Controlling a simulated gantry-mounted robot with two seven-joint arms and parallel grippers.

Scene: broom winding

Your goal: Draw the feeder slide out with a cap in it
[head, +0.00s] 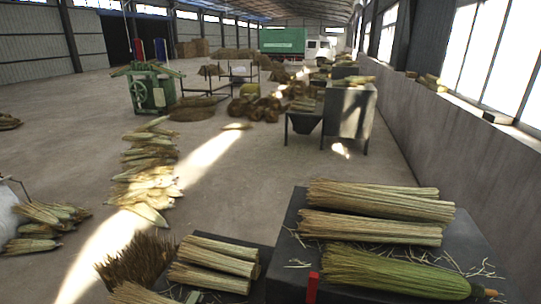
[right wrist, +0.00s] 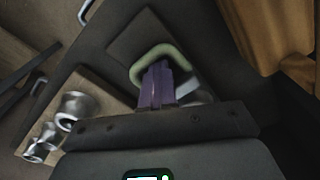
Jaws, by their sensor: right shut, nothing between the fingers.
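In the right wrist view my right gripper (right wrist: 157,84) is shut and empty, its purple fingers together. The fingertips overlap a pale green loop handle (right wrist: 172,50) on a dark plate (right wrist: 125,42). They look to be at or inside the loop; I cannot tell if they touch it. This handle may belong to the feeder slide; the slide's body is not clear. Several shiny silver cup-like pieces, perhaps caps (right wrist: 75,104), stand on a tan board (right wrist: 98,95) to the left. I cannot see a cap in the slide. My left gripper is not in view.
In the right wrist view an orange-brown surface (right wrist: 262,30) lies at the upper right, and dark bars cross the left edge. In the head view straw bundles (head: 375,228) lie on a dark table (head: 290,255) at the front right. Open floor (head: 240,170) lies beyond.

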